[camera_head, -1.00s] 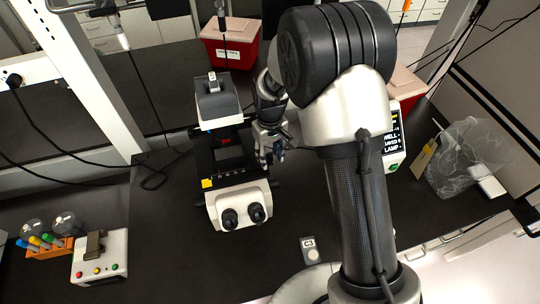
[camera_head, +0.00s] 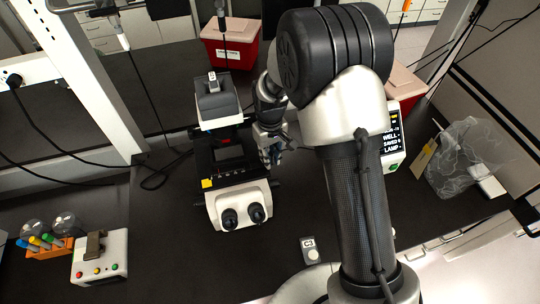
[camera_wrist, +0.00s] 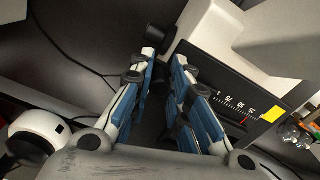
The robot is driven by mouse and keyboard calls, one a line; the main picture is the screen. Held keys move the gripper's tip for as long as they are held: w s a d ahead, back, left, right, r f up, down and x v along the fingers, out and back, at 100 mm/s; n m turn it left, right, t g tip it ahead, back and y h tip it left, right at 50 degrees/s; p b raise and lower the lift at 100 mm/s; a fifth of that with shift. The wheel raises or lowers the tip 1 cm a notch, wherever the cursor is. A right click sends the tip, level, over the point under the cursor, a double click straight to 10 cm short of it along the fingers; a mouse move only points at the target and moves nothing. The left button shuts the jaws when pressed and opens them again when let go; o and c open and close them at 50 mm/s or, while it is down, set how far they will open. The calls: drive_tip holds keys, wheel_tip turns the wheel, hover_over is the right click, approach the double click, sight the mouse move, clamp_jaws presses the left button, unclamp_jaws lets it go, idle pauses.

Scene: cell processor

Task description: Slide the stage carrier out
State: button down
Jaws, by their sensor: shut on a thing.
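The white and black microscope (camera_head: 238,207) stands on the dark bench, eyepieces toward the front. Its black stage carrier (camera_head: 228,154) lies under the grey head and also shows in the wrist view as a black plate with a white scale (camera_wrist: 232,97) and a red mark. My gripper (camera_head: 271,157) is at the right side of the stage. In the wrist view my gripper (camera_wrist: 168,75) has its blue-padded fingers on either side of a dark part at the carrier's edge. It is shut on that part, which the fingers largely hide.
A display box (camera_head: 393,140) stands right of my arm, with a clear bag (camera_head: 466,157) farther right. A red bin (camera_head: 231,45) is behind the microscope. A tube rack (camera_head: 48,247) and a button box (camera_head: 100,258) are at the front left. A C3 tag (camera_head: 308,244) lies in front.

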idle(0.3)
drive_tip(key=w+d+b, duration=0.1)
drive_tip(key=w+d, duration=0.2)
drive_tip(key=d, duration=1.1)
drive_tip(key=c, duration=1.5)
unclamp_jaws()
drive_tip(key=shift+s, duration=0.1)
wheel_tip(320, 180, up, 12)
drive_tip(key=shift+r, duration=0.1)
